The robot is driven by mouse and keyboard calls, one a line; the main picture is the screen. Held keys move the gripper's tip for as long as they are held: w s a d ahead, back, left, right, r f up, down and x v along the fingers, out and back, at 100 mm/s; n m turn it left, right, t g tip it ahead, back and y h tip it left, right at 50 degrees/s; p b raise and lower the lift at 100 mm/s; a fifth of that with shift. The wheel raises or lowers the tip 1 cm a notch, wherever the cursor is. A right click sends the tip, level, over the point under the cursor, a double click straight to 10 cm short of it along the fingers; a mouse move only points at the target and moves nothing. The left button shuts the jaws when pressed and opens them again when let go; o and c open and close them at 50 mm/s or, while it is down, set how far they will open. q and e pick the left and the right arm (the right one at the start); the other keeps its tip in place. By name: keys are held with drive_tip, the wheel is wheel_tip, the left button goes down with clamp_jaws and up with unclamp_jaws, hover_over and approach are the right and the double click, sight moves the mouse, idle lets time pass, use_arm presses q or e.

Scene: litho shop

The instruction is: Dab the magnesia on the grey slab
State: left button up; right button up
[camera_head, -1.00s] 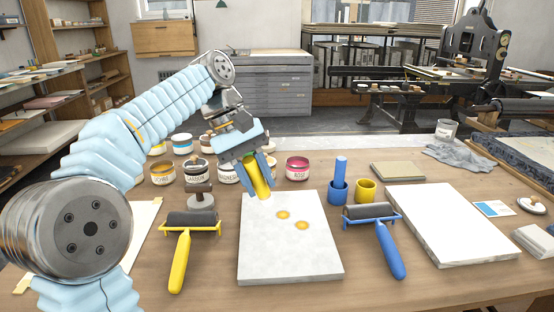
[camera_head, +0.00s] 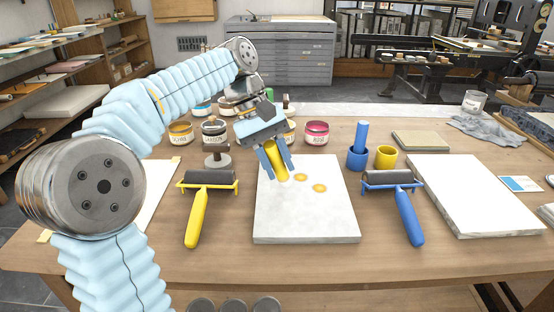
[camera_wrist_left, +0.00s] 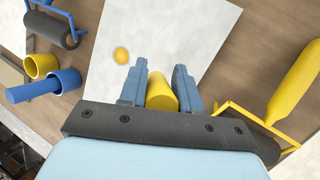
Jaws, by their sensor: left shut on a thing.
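My left gripper (camera_head: 277,162) is shut on a yellow cylindrical dabber (camera_head: 278,166), which it holds tilted over the upper left part of the light grey slab (camera_head: 305,222). The dabber's low end is at or just above the slab; I cannot tell whether it touches. Two yellow-orange spots (camera_head: 302,177) (camera_head: 319,188) lie on the slab to the right of the dabber. The left wrist view shows the dabber (camera_wrist_left: 161,93) between the fingers and one spot (camera_wrist_left: 121,55). The magnesia jar cannot be picked out; jars behind the gripper are partly hidden. My right gripper is not in view.
A yellow-handled roller (camera_head: 198,215) lies left of the slab, a blue-handled roller (camera_head: 407,215) right of it. Behind stand a blue cup (camera_head: 357,160) with a blue dabber (camera_head: 361,135), and an empty yellow cup (camera_head: 385,157). A white slab (camera_head: 470,195) lies at right.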

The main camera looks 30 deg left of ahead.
use_arm(q)
drive_tip(key=shift+f, duration=0.4)
idle(0.8)
drive_tip(key=shift+f, duration=0.1)
idle(1.2)
wheel_tip(320, 180, up, 3)
drive_tip(key=shift+p, duration=1.2)
drive_tip(key=shift+r, duration=2.05)
